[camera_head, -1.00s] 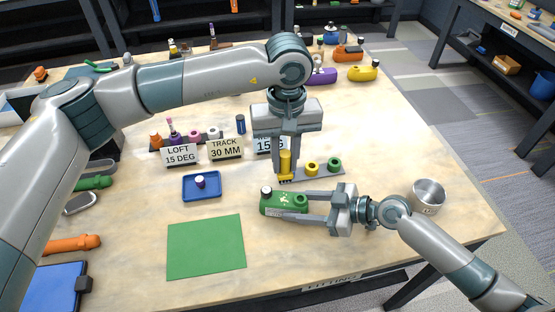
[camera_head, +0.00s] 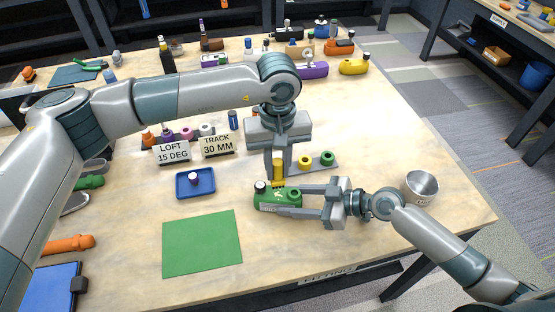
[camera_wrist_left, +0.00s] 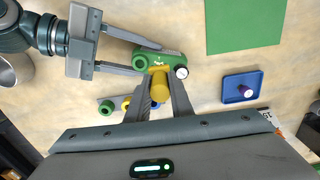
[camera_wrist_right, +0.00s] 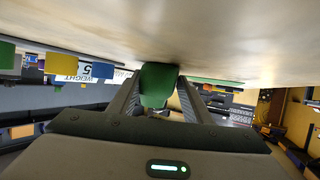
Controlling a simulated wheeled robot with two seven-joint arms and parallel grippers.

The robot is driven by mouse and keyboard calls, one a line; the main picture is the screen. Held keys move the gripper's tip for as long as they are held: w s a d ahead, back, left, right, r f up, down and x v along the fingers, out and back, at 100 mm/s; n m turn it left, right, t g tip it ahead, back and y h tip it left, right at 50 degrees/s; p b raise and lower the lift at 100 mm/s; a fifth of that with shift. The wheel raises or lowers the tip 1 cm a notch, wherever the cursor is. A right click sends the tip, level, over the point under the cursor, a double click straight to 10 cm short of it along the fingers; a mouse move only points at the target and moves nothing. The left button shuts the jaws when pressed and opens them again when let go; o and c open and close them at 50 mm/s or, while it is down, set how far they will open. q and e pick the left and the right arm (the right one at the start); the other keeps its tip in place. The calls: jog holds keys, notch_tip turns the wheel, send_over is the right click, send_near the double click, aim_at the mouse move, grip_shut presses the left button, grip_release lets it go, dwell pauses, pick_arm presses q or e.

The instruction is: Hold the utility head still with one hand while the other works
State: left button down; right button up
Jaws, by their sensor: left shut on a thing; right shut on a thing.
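The green utility head (camera_head: 276,203) lies on the table, with a black-and-white knob at its left end and a green ring near its right end. My right gripper (camera_head: 292,201) is shut on the head from the right; its wrist view shows the green body (camera_wrist_right: 158,84) between the fingers. My left gripper (camera_head: 278,181), higher up, points down and is shut on a yellow tool (camera_head: 279,166). In the left wrist view the yellow tool (camera_wrist_left: 160,86) stands over the middle of the green head (camera_wrist_left: 163,62). Whether it touches the head is unclear.
A grey rack (camera_head: 322,168) with a yellow and a green piece stands behind. A blue tray (camera_head: 196,183) with a small knob and a green mat (camera_head: 202,243) lie to the left. A metal cup (camera_head: 421,187) stands right. Label cards (camera_head: 219,145) stand at back left.

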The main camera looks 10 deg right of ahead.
aim_at(277, 180)
pick_arm(q)
jog(key=shift+f, duration=1.9)
jog(key=shift+f, duration=0.4)
jog(key=shift+w+d, duration=0.15)
jog(key=shift+w, duration=0.45)
jog(key=shift+s, duration=0.15)
jog(key=c, duration=2.5)
grip_release()
jog(key=shift+s+a+f, duration=0.1)
jog(key=shift+s+a, duration=0.1)
jog(key=shift+s, duration=0.35)
jog(key=shift+s+a+f, duration=0.1)
jog(key=shift+s+a, duration=0.1)
jog(key=shift+s, duration=0.35)
jog(key=shift+c, duration=0.2)
grip_shut()
jog(key=shift+w, duration=0.15)
jog(key=shift+w+d+r, duration=0.1)
jog(key=shift+w+d, duration=0.1)
jog(key=shift+w, duration=0.35)
jog(key=shift+w+d+r, duration=0.1)
jog(key=shift+w+d, duration=0.05)
jog(key=shift+w, duration=0.35)
